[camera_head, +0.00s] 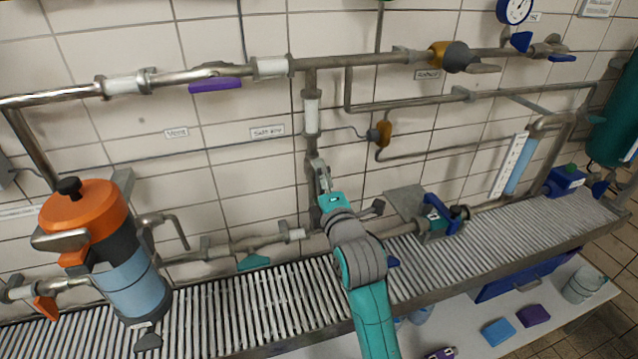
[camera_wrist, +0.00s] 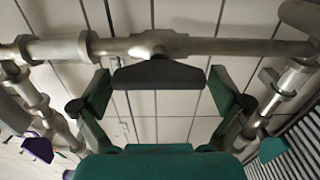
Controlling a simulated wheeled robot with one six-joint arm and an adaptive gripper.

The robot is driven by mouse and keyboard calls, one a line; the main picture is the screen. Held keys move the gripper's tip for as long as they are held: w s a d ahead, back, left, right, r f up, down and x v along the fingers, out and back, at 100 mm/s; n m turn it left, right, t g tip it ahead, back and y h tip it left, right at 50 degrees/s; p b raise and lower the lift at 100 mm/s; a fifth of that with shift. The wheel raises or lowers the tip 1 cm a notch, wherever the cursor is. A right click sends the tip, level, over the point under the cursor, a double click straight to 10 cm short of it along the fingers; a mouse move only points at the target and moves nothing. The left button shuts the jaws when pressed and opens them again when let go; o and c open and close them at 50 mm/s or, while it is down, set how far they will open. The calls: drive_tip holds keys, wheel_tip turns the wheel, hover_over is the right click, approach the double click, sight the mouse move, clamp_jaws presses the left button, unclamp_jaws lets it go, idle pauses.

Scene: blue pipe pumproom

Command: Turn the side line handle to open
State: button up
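The label that seems to read "Side line" (camera_head: 268,131) is on the tiled wall, left of a vertical grey pipe (camera_head: 311,80) with a white coupling. In the wrist view a dark grey lever handle (camera_wrist: 160,74) sits on this pipe (camera_wrist: 230,46) and lies along it. My gripper (camera_head: 321,175) is at the pipe below the coupling and hides the handle in the head view. In the wrist view my gripper (camera_wrist: 157,92) is open, with one green-padded finger near each end of the handle. Contact with the handle cannot be told.
A purple handle (camera_head: 215,85) is on the upper pipe and a teal handle (camera_head: 253,262) on the lower pipe. An orange and blue pump (camera_head: 90,215) stands left. A roller conveyor (camera_head: 250,310) runs below. A grey plate (camera_head: 405,202) and teal valve unit (camera_head: 436,220) are right.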

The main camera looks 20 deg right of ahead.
drive_tip(key=shift+s, duration=0.1)
drive_tip(key=s, duration=1.1)
drive_tip(key=shift+s, duration=0.4)
drive_tip(key=s+f+m+g, duration=0.2)
drive_tip(key=s+f+m, duration=0.7)
drive_tip(key=s+f, duration=0.9)
drive_tip(key=s+f+m+g, duration=0.1)
drive_tip(key=s+m, duration=0.8)
drive_tip(key=s, duration=1.4)
drive_tip(key=shift+s+d+f, duration=0.15)
drive_tip(key=shift+s+d, duration=0.1)
